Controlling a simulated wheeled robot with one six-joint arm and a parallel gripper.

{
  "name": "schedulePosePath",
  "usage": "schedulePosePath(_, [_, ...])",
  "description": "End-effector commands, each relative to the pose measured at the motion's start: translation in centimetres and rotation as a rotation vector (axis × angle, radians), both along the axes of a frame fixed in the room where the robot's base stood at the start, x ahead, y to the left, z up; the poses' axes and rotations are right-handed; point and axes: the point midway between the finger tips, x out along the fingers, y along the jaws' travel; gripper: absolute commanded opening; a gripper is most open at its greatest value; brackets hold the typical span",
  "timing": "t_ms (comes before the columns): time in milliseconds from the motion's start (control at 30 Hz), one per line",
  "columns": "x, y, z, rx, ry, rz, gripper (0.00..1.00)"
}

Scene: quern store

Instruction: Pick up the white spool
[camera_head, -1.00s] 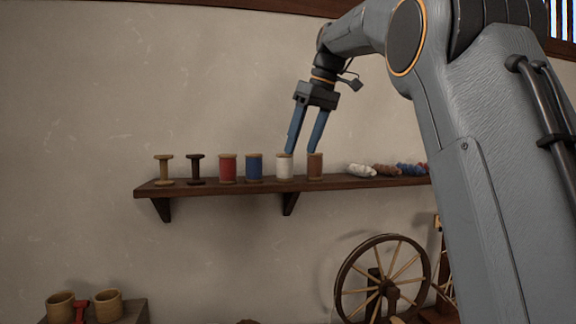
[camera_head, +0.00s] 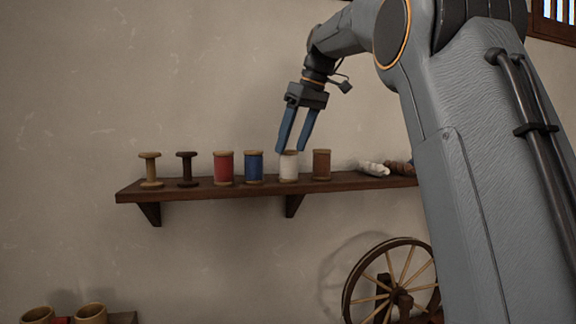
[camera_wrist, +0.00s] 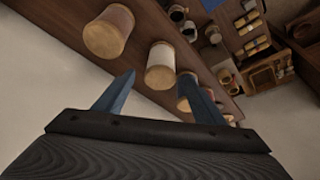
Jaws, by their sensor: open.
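The white spool (camera_head: 289,168) stands upright on the wall shelf, between the blue spool (camera_head: 254,168) and the brown spool (camera_head: 322,165). My gripper (camera_head: 291,149) points down over it, open, with its two blue fingertips at about the height of the spool's top. In the wrist view the white spool (camera_wrist: 160,70) shows between and beyond the fingertips of my gripper (camera_wrist: 158,77). I cannot tell whether a fingertip touches it. Nothing is held.
The shelf (camera_head: 220,194) also bears a red spool (camera_head: 223,168), a bare tan spool (camera_head: 150,170), a dark spool (camera_head: 187,169) and yarn skeins (camera_head: 374,168) at right. A spinning wheel (camera_head: 400,280) and mugs (camera_head: 90,313) are below. Neighbouring spools stand close on both sides.

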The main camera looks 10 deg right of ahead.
Motion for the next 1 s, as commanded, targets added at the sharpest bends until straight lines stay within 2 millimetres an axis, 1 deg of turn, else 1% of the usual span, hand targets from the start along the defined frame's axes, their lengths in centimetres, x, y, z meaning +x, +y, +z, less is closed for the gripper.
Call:
schedulePosePath(100, [0.6,0.6,-1.5,0.001,0.003,0.002,0.64])
schedulePosePath(233, [1.0,0.9,-2.8,0.0,0.002,0.003,0.64])
schedulePosePath(500, [1.2,1.1,-3.2,0.0,0.0,0.004,0.64])
schedulePosePath(533, [1.2,1.1,-3.2,0.0,0.0,0.004,0.62])
schedulePosePath(667, [1.2,1.2,-3.2,0.0,0.0,0.004,0.4])
schedulePosePath(700, [1.2,1.2,-3.2,0.0,0.0,0.004,0.33])
schedulePosePath(800, [1.2,1.2,-3.2,0.0,0.0,0.004,0.19])
schedulePosePath(1000, [1.2,1.2,-3.2,0.0,0.0,0.004,0.19])
